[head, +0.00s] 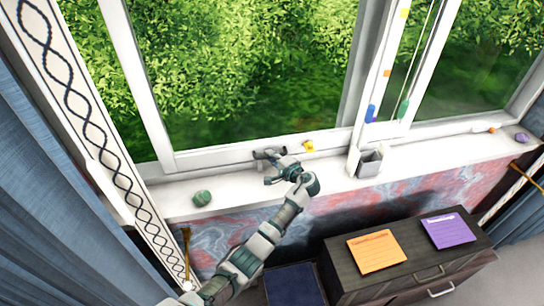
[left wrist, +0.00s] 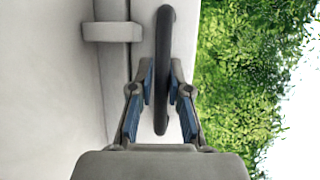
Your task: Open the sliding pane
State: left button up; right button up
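The window has a large pane on the left (head: 240,60) in a white frame, with green foliage behind it; it looks closed at its left side. A dark handle (left wrist: 163,50) runs upright on the white frame in the left wrist view. My left gripper (left wrist: 161,82) has its blue-padded fingers on both sides of this handle, close against it, and appears shut on it. In the head view, my left gripper (head: 272,166) is at the lower frame of the pane, just above the sill, hiding part of the handle. My right gripper is not in view.
The white sill (head: 240,190) holds a green stone (head: 202,198), a small yellow object (head: 309,146), a grey square cup (head: 370,162) and a purple stone (head: 521,137). A dark cabinet (head: 400,255) with orange and purple notes stands below. Blue curtains (head: 50,210) hang at the left.

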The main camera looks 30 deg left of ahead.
pick_arm(q)
jog(key=o, duration=0.3)
jog(key=shift+f, duration=0.25)
jog(key=shift+r, duration=0.1)
jog(key=shift+d+r, duration=0.1)
jog(key=shift+d, duration=0.1)
jog(key=v, duration=1.1)
jog(key=shift+s+d, duration=0.15)
jog(key=shift+d, duration=0.25)
jog(key=shift+a, duration=0.1)
